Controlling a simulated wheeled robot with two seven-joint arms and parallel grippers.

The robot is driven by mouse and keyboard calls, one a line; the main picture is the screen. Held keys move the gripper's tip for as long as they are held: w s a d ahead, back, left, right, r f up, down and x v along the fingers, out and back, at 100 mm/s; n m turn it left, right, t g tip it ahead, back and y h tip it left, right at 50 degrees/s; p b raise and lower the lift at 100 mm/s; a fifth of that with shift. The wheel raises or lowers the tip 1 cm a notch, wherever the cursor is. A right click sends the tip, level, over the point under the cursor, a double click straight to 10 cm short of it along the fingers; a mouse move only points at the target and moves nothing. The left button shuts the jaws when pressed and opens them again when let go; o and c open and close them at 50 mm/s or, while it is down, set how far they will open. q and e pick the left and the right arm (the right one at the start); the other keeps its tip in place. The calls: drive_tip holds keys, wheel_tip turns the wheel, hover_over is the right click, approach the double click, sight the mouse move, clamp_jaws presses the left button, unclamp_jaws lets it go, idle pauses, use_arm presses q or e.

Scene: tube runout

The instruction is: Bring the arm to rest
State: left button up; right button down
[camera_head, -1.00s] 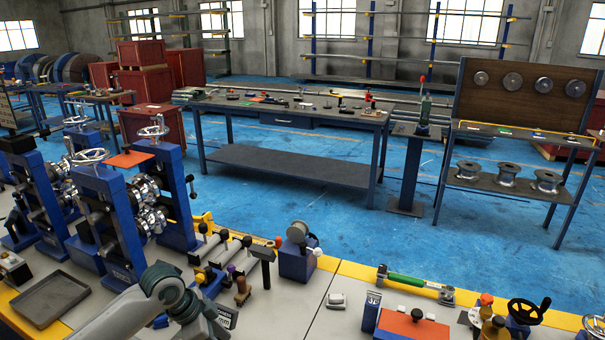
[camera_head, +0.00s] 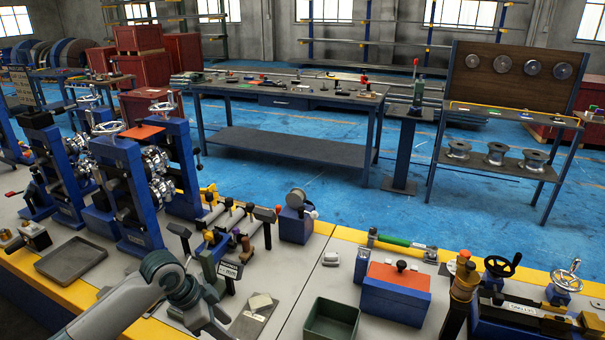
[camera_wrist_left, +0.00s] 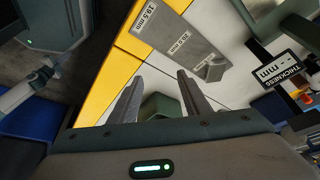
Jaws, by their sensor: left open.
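My left arm comes in from the lower left of the head view, over the near bench. My left gripper (camera_wrist_left: 156,88) shows in the left wrist view with its two fingers apart and nothing held between them. Beyond the fingers, a green block-like thing (camera_wrist_left: 161,106) shows in the gap; how far below it lies I cannot tell. My right gripper is in neither view.
The near bench holds blue roller stands (camera_head: 125,195), a grey tray (camera_head: 70,262), a green bin (camera_head: 332,322) and a blue box with an orange top (camera_head: 395,295). A thickness gauge display (camera_wrist_left: 280,70) is right of my left gripper. Blue floor (camera_head: 300,190) lies beyond the bench.

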use_arm(q)
drive_tip(key=shift+n+t, duration=0.3)
drive_tip(key=shift+n, duration=0.5)
drive_tip(key=s+d+f, duration=0.1)
drive_tip(key=s+f, duration=0.1)
drive_tip(key=s+d+f, duration=0.2)
drive_tip(key=s, duration=0.1)
drive_tip(key=s+d+f, duration=0.2)
drive_tip(key=s, duration=0.1)
drive_tip(key=shift+f, duration=0.3)
drive_tip(key=s+a+f+n+y, duration=0.1)
drive_tip(key=s+a+n, duration=0.2)
drive_tip(key=s, duration=0.5)
drive_tip(key=s+a+f+n+t+y, duration=0.1)
drive_tip(key=s+a+f+n+y, duration=0.2)
drive_tip(key=s, duration=0.5)
drive_tip(key=s+a+n, duration=0.3)
drive_tip(key=s+n, duration=0.1)
drive_tip(key=s, duration=0.5)
wheel_tip(320, 180, down, 27)
drive_tip(key=w+d, duration=0.1)
drive_tip(key=s+a+f, duration=0.1)
drive_tip(key=s+f, duration=1.2)
drive_tip(key=f, duration=0.4)
drive_tip(key=shift+s+a+f+m+g, duration=0.3)
drive_tip(key=shift+s+a+m, duration=0.05)
drive_tip(key=shift+s+m, duration=0.05)
